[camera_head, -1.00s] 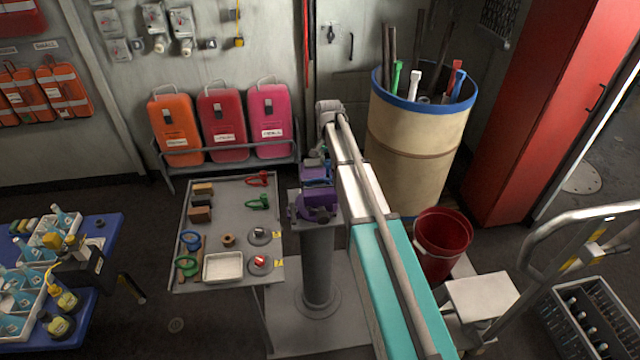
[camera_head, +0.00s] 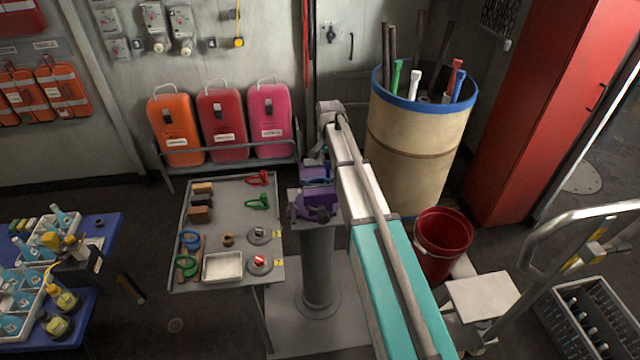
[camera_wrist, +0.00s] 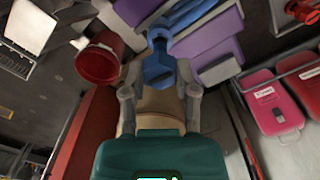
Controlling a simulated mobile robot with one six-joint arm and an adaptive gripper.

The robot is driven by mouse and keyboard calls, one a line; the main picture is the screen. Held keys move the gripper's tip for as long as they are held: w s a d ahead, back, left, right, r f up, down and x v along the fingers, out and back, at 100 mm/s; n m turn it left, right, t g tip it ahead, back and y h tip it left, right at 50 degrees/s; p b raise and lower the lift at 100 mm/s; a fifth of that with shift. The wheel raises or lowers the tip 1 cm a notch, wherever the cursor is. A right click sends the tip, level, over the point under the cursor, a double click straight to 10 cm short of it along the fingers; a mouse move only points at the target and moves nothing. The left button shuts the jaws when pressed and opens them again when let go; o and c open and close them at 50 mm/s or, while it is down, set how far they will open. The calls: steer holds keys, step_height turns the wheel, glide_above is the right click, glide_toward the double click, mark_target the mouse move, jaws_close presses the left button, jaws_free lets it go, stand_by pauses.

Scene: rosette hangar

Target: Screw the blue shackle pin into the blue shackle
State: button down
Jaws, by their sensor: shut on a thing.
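The blue shackle (camera_wrist: 187,14) is held in the purple vise (camera_wrist: 213,38), which also shows on its post in the head view (camera_head: 316,208). My gripper (camera_wrist: 160,84) is shut on the blue shackle pin (camera_wrist: 160,72), with one grey finger on each side of its head. The pin points at a round blue eye at the shackle's near end, and the two overlap in the wrist view. I cannot tell how far the pin sits in the eye. In the head view my own arm hides the gripper and the pin.
A red bucket (camera_head: 442,245) and a tan drum (camera_head: 412,150) stand on the right, close to my arm.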

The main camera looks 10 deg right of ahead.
mark_target(328, 171)
steer(key=shift+f+b, duration=1.9)
steer(key=shift+f, duration=0.05)
stand_by(3.8)
steer(key=shift+m, duration=0.3)
steer(key=m, duration=0.9)
stand_by(0.5)
steer(key=shift+m, duration=0.3)
